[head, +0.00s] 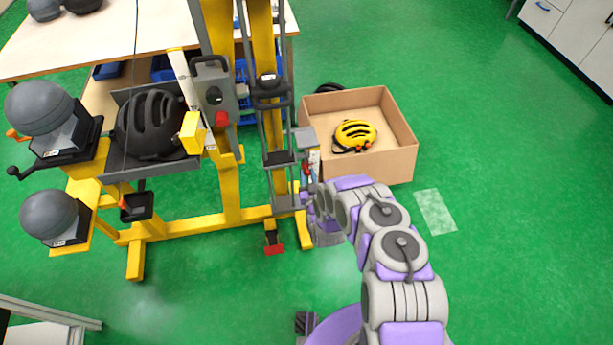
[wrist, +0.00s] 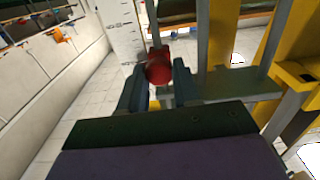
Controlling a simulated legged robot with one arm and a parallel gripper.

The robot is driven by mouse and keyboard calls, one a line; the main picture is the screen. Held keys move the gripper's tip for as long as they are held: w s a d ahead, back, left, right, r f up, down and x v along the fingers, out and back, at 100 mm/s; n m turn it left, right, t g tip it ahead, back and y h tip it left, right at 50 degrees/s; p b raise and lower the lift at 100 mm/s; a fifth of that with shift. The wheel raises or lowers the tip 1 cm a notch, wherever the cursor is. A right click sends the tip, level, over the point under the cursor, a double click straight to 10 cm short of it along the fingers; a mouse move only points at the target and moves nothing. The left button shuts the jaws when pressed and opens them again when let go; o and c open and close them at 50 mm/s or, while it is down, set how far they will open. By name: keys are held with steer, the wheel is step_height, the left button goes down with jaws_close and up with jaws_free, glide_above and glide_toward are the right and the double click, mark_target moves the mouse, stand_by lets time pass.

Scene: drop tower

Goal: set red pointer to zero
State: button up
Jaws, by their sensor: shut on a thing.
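The red pointer shows in the wrist view as a round red knob (wrist: 158,68) between the two fingers of my gripper (wrist: 156,92). My gripper is shut on it. A white scale with dark marks (wrist: 122,32) stands upright just behind and to the left of the knob; its numbers are too small to read. In the head view my gripper (head: 308,192) is at the right side of the yellow drop tower (head: 228,175), beside the scale (head: 314,162). The pointer is too small and covered to make out clearly there.
A cardboard box (head: 400,165) with a yellow helmet (head: 354,136) stands behind my arm. A black helmet (head: 150,124) sits on the tower's left side, near grey headforms (head: 40,107). Green floor is free at right.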

mark_target(308, 169)
steer(key=shift+a, duration=0.25)
steer(key=shift+c, duration=0.7)
steer(key=shift+d+r, duration=0.1)
steer(key=shift+d, duration=0.25)
jaws_close()
steer(key=shift+a+r+p, duration=0.2)
steer(key=shift+r+p, duration=0.15)
steer(key=shift+r, duration=0.05)
step_height(308, 169, up, 4)
steer(key=p, duration=0.2)
steer(key=shift+f+p, duration=0.15)
steer(key=shift+p, duration=0.25)
steer(key=o, duration=1)
jaws_free()
steer(key=shift+s+d, duration=0.1)
